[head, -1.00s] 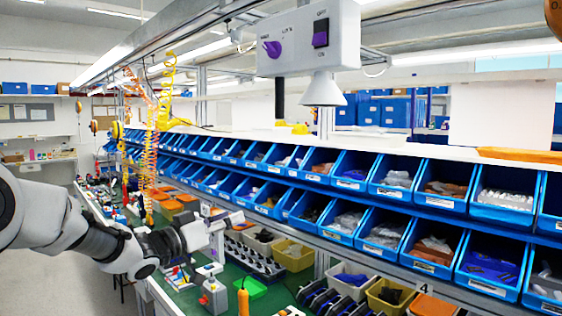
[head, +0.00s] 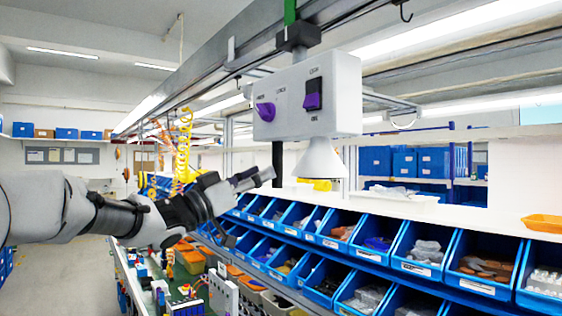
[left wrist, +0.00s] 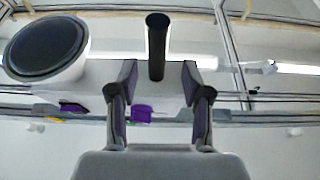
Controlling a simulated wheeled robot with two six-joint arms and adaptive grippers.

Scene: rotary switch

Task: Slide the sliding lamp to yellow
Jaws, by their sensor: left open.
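The sliding lamp is a grey box (head: 335,95) hanging from an overhead rail (head: 235,55). It has a purple knob (head: 265,112), a purple rocker switch (head: 312,98), a white cone lamp (head: 320,160) and a black rod (head: 277,160) underneath. My left gripper (head: 258,178) is open, its fingertips beside the rod's lower part in the head view. In the left wrist view the rod (left wrist: 157,45) appears between the open fingers (left wrist: 160,92), with the knob (left wrist: 142,114) and lamp cone (left wrist: 45,48) beyond. I cannot tell whether the fingers touch the rod. My right gripper is out of view.
A green strip (head: 290,12) is on the rail above the lamp; no yellow mark is clear there. Coiled yellow hoses (head: 183,145) hang behind my left arm. Rows of blue bins (head: 415,258) stand below and right. The space left of the box is open.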

